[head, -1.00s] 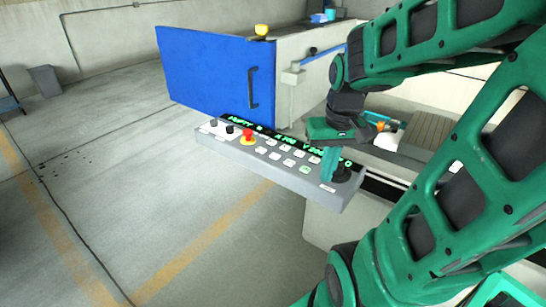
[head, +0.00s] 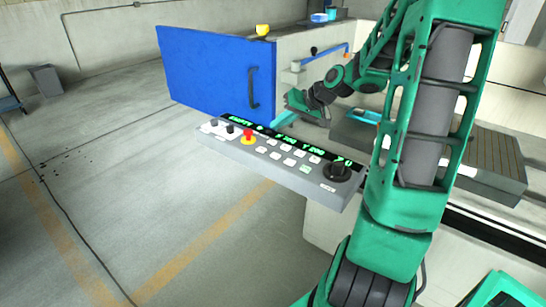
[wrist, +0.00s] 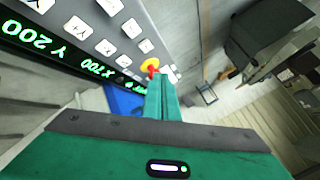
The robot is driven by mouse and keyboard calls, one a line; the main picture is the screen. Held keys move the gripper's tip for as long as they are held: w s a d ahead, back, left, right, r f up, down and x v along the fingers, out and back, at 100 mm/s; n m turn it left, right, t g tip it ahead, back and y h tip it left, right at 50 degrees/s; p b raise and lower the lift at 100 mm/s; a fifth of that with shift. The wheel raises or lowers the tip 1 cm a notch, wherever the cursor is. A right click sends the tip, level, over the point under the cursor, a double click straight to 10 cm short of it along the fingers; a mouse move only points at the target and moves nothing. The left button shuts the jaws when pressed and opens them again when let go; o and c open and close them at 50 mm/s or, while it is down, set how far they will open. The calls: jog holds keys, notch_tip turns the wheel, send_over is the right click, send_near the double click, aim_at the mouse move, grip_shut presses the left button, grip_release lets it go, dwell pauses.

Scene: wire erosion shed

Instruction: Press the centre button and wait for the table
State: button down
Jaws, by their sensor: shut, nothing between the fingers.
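The control panel (head: 215,142) is a grey box with a green lit display, several white buttons (head: 288,161), a red stop button (head: 248,135) on yellow and a dark knob (head: 338,171). In the wrist view the display (wrist: 70,52) reads X700 and Y200. I cannot tell which button is the centre one. My gripper (head: 277,124) is shut and empty, at the panel's far edge behind the display. In the wrist view its fingers (wrist: 158,78) reach towards the red stop button (wrist: 151,66); touching cannot be told. The slotted machine table (head: 492,158) is at right, partly hidden by my arm.
A blue door (head: 210,75) with a dark handle stands behind the panel. The floor (head: 100,180) at left is open, with a grey bin (head: 46,80) by the wall.

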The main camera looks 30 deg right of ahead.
aim_at(278, 156)
jog(key=shift+f, duration=0.15)
jog(key=shift+s+f, duration=0.1)
jog(key=shift+f, duration=4.2)
